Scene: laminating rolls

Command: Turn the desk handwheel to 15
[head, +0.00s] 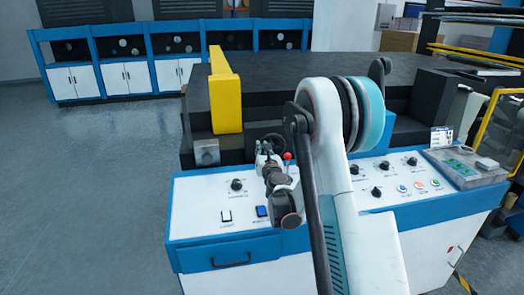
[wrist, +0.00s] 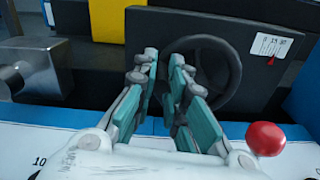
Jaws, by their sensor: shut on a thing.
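The desk handwheel (wrist: 239,72) is a dark ring with spokes, set against the dark front of the machine in the wrist view. My gripper (wrist: 164,62) has teal-padded fingers shut on the left part of its rim, and they hide that part. In the head view my gripper (head: 267,152) is at the desk's back edge, where the wheel is mostly hidden. A white scale card (wrist: 271,46) with small numbers and a red pointer (wrist: 273,57) is right of the wheel. The pointer stands below about the card's middle; its exact reading is too small to tell.
A red ball knob (wrist: 265,138) stands close to the right of my gripper. A grey metal block (wrist: 28,77) is at the left, and a yellow post (head: 226,92) rises behind. The white desk panel (head: 205,203) carries knobs and switches.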

